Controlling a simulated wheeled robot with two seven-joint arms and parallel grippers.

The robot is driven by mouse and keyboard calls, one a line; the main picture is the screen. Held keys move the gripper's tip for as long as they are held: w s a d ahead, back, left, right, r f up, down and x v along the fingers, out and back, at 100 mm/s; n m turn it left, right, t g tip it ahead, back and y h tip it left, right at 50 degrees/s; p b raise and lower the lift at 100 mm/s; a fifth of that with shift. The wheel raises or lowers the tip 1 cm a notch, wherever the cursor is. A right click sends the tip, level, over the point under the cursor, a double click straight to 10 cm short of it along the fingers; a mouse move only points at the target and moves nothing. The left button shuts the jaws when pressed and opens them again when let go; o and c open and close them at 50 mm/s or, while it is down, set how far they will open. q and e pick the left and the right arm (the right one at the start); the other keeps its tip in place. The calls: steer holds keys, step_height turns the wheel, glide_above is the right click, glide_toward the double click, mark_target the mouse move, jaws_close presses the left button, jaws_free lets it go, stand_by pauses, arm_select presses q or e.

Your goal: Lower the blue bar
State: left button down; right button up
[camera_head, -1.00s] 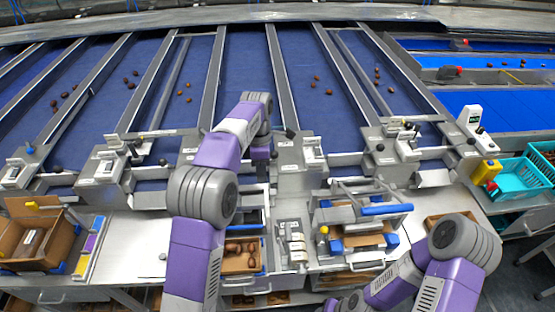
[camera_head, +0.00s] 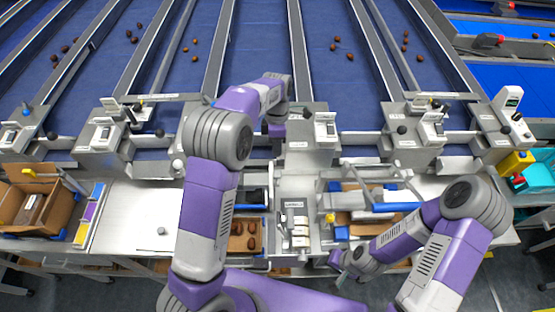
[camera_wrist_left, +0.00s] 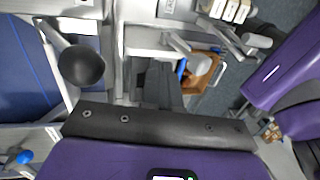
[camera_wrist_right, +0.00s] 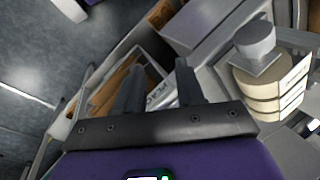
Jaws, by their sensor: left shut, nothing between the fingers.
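The blue bar (camera_head: 396,207) is on a metal lever frame at the right packing station, above an open carton (camera_head: 352,222). It lies roughly level across the front of the frame. My left gripper (camera_head: 275,130) is over the back of the stations, left of the bar and apart from it. Its fingers (camera_wrist_left: 158,84) are shut and empty in the left wrist view. A small blue piece shows beside them, but I cannot tell what it belongs to. My right gripper (camera_head: 340,260) is low at the bench front, below the bar. Its fingers (camera_wrist_right: 158,88) are apart with nothing between them.
A carton of dates (camera_head: 245,235) sits at the station left of the blue bar. A black ball knob (camera_wrist_left: 81,66) is close to my left gripper. White stamp-like blocks (camera_head: 299,230) stand between the stations. The white bench top (camera_head: 140,215) at left is mostly clear.

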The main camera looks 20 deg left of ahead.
arm_select(q)
steer(key=shift+s+d+f, duration=0.15)
steer(key=shift+s+f, duration=0.1)
steer(key=shift+s, duration=0.35)
steer(key=shift+s+d+f, duration=0.2)
steer(key=shift+s+f, duration=0.05)
steer(key=shift+s, duration=0.4)
steer(key=shift+s+d+f, duration=0.15)
steer(key=shift+s+f, duration=0.1)
steer(key=shift+s, duration=0.35)
